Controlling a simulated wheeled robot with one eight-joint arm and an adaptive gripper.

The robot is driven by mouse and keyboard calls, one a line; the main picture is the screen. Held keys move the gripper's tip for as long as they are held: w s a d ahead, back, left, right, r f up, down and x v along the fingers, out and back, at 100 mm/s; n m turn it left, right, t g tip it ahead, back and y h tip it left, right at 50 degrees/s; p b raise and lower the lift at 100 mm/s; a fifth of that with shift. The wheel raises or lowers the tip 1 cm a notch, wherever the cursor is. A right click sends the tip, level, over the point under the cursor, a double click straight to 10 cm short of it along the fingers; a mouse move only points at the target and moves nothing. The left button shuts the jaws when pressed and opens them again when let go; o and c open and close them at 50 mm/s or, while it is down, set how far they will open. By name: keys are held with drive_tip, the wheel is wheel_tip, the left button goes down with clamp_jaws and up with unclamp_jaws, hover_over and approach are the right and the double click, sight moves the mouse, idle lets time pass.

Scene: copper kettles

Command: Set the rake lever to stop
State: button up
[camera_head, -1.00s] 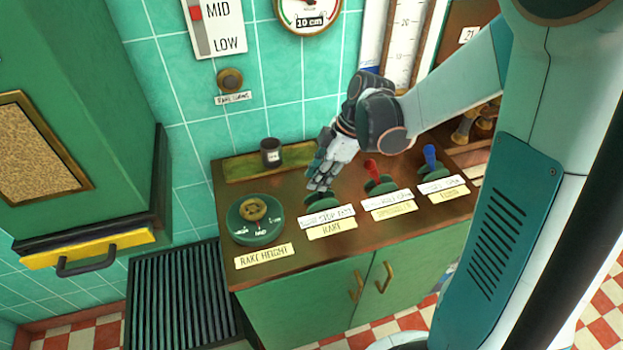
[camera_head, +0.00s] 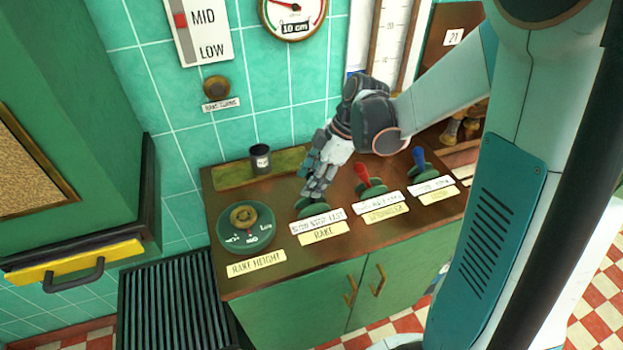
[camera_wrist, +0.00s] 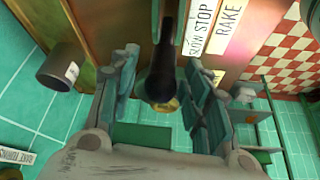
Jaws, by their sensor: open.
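The rake lever (camera_wrist: 163,60) has a dark rounded handle in the wrist view. It stands between the two fingers of my gripper (camera_wrist: 163,88), which are open with a gap on each side of it. Beside it are a SLOW/STOP strip (camera_wrist: 199,28) and a RAKE label (camera_wrist: 230,22). In the head view my gripper (camera_head: 316,188) is over the lever's green base (camera_head: 313,209) and hides the handle. The full position strip (camera_head: 318,221) is too small to read surely, so I cannot tell the lever's setting.
A red lever (camera_head: 364,176) and a blue lever (camera_head: 419,160) stand to the right on the same counter (camera_head: 285,265). The rake height dial (camera_head: 246,228) is to the left. A dark cup (camera_head: 260,159) stands behind in a green tray (camera_head: 232,181). A tiled wall is behind.

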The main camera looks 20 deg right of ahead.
drive_tip(key=v, duration=1.1)
drive_tip(key=shift+r, duration=0.3)
drive_tip(key=shift+s, duration=0.1)
